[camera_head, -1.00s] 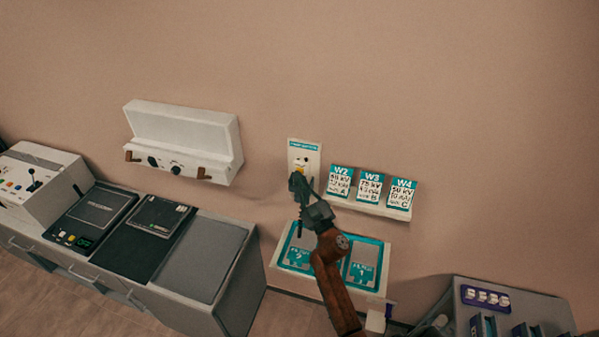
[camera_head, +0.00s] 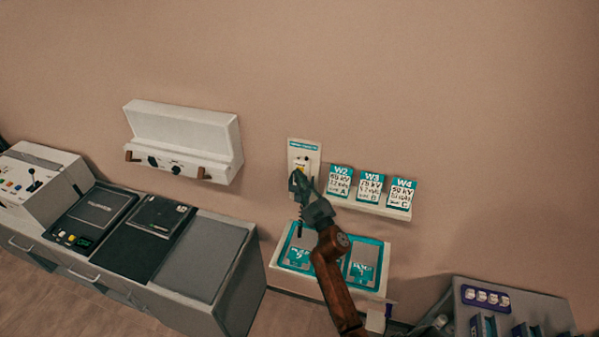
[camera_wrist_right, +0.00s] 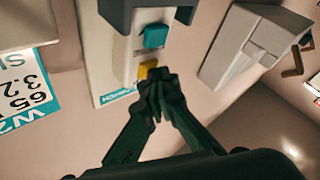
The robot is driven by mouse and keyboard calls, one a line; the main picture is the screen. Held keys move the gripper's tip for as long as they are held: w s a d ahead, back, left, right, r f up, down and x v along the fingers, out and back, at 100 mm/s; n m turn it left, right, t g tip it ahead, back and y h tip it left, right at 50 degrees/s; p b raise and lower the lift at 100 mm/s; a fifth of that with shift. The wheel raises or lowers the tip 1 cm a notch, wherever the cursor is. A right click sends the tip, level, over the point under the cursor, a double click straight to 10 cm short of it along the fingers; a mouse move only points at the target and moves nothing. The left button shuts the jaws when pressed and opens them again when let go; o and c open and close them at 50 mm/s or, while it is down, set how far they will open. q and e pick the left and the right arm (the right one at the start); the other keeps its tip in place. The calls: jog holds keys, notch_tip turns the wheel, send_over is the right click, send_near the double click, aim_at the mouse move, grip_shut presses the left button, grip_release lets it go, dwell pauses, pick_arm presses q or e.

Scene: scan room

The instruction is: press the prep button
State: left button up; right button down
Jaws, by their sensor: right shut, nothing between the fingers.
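A white wall panel (camera_head: 317,152) with a teal header strip hangs on the wall. In the right wrist view the panel (camera_wrist_right: 94,60) shows a yellow button (camera_wrist_right: 148,69) and a teal button (camera_wrist_right: 155,36). I cannot read which is the prep button. My right gripper (camera_head: 296,178) is shut and empty in front of the panel, hiding its lower part in the head view. In the right wrist view the fingertips (camera_wrist_right: 159,78) are right at the yellow button and overlap its edge. I cannot tell whether they touch it. My left gripper is not in view.
A small shelf (camera_head: 355,205) with cards W2, W3 and W4 is just right of the panel. A white wall box (camera_head: 185,135) hangs to the left. A teal tray holder (camera_head: 283,262) is below, and a grey counter (camera_head: 215,262) stands at lower left.

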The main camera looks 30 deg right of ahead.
dwell(0.4)
jog(key=shift+s+a, duration=0.6)
jog(key=shift+a, duration=0.1)
jog(key=s+a+p, duration=0.1)
jog(key=s+a, duration=0.2)
jog(key=shift+s+a, duration=0.15)
jog(key=shift+a, duration=0.25)
dwell(0.7)
